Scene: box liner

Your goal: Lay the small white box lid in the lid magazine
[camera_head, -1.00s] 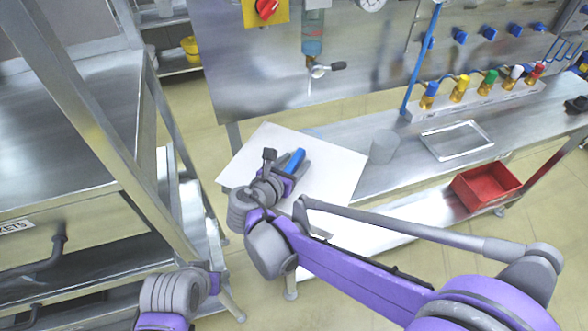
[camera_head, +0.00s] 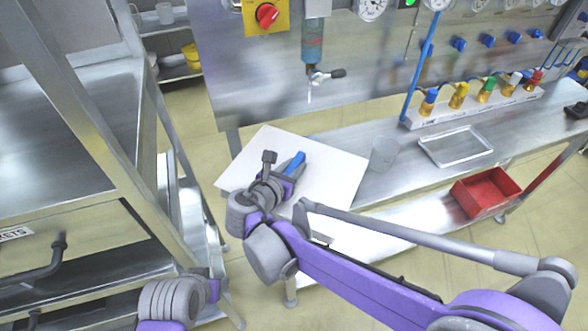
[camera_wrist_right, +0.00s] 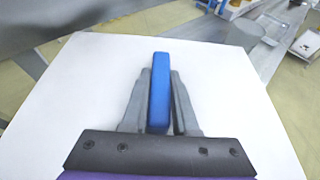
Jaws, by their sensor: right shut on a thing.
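The white lid (camera_head: 325,185) is a flat, pale panel with a blue grip piece (camera_head: 296,161) standing up on it. It fills much of the right wrist view (camera_wrist_right: 235,100). My right gripper (camera_head: 290,168) is over the lid, its two fingers shut on either side of the blue grip piece (camera_wrist_right: 159,90). The lid overlaps the left end of the bench in the head view; whether it touches the bench cannot be told. My left gripper is out of view; only a part of that arm shows. I cannot tell which thing is the lid magazine.
The steel bench (camera_head: 410,175) carries a grey cup (camera_head: 383,153) and a shallow clear tray (camera_head: 456,147). A red bin (camera_head: 486,190) sits lower right. A valve panel (camera_head: 265,75) stands behind. A steel rack (camera_head: 75,130) is close on the left.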

